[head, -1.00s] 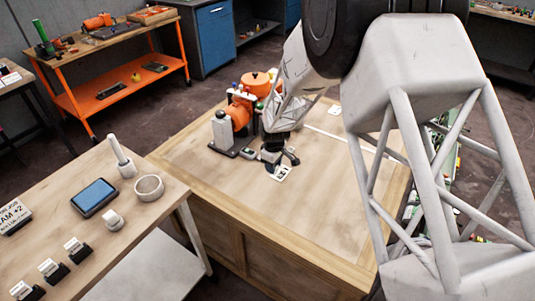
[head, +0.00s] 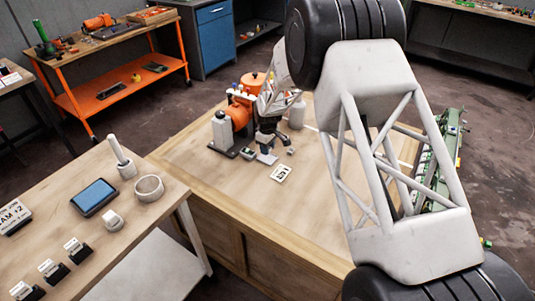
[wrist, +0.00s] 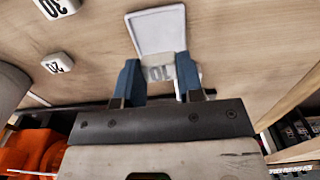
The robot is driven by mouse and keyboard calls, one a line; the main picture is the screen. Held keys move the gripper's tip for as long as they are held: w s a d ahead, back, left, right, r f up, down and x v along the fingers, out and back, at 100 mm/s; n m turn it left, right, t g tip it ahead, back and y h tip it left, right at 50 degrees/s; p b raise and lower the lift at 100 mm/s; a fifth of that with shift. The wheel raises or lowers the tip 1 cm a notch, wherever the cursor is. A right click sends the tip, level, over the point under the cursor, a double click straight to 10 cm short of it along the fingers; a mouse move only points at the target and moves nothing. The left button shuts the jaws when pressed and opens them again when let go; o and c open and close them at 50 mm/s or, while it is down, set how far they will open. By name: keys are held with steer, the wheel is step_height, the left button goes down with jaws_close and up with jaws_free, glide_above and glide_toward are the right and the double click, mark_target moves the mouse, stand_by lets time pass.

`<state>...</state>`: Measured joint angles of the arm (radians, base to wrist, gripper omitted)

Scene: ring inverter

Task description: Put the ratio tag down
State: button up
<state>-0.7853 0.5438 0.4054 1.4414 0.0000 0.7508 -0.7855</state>
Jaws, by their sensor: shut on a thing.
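My gripper (head: 267,152) is low over the wooden bench beside the orange machine. In the wrist view its two blue fingers (wrist: 159,85) are shut on a small pale tag marked 10 (wrist: 158,73). A white plate (wrist: 158,32) lies just beyond and behind the held tag; I cannot tell whether they touch. Two more white tags, one marked 30 (wrist: 55,6) and one marked 20 (wrist: 58,63), lie on the wood at the upper left. In the head view a white card with dark marks (head: 281,173) lies in front of my gripper.
The orange machine (head: 239,112) with a grey post stands left of my gripper. A pale cylinder (head: 297,115) stands behind it. The front of the bench top (head: 295,220) is clear. A side table with a blue-screened device (head: 94,196) and a ring (head: 149,187) is at left.

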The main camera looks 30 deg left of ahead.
mark_target(267, 158)
stand_by(0.3)
steer(key=shift+f, duration=1.75)
steer(key=shift+f, duration=0.15)
steer(key=o, duration=0.8)
steer(key=shift+o, duration=0.4)
steer(key=shift+r, duration=0.65)
step_height(267, 158, up, 11)
